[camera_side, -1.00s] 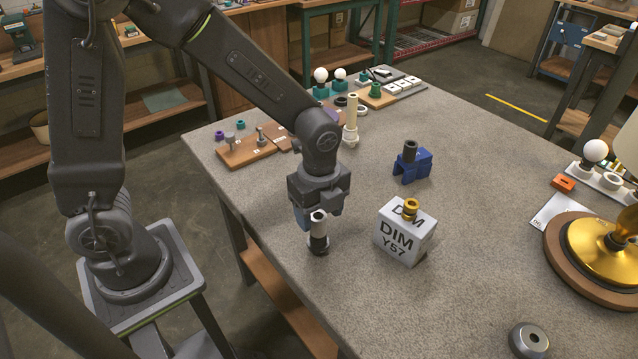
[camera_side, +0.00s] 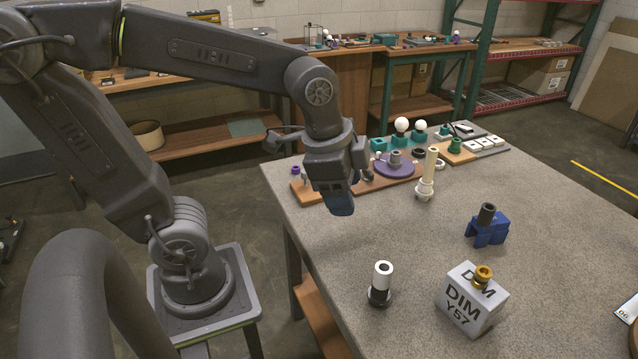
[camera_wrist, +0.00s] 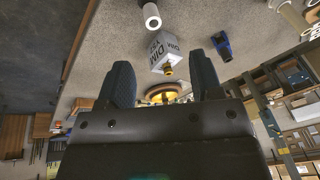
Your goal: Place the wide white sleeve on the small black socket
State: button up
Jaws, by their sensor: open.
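The wide white sleeve (camera_side: 383,274) stands upright on the small black socket (camera_side: 379,298) near the front edge of the grey table. The socket's dark base shows below the sleeve; how deep the sleeve sits cannot be told. The sleeve's open end also shows at the top of the wrist view (camera_wrist: 152,15). My gripper (camera_side: 341,206) is raised above and behind the sleeve, apart from it. In the wrist view its two dark fingers (camera_wrist: 162,84) are spread with nothing between them.
A white DIM box (camera_side: 470,300) with a gold ring on top stands right of the sleeve. A blue holder (camera_side: 487,232) with a dark tube is behind it. A cream column (camera_side: 428,175) and several parts line the back. The table between is clear.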

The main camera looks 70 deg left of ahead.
jog(key=s+n, duration=0.1)
jog(key=n, duration=0.1)
jog(key=s+a+n+t, duration=0.1)
jog(key=s+n, duration=0.1)
jog(key=n, duration=0.1)
jog(key=s+a+r+n+t, duration=0.1)
jog(key=n, duration=0.1)
jog(key=shift+s+n, duration=0.3)
jog(key=shift+s, duration=0.1)
dwell(0.7)
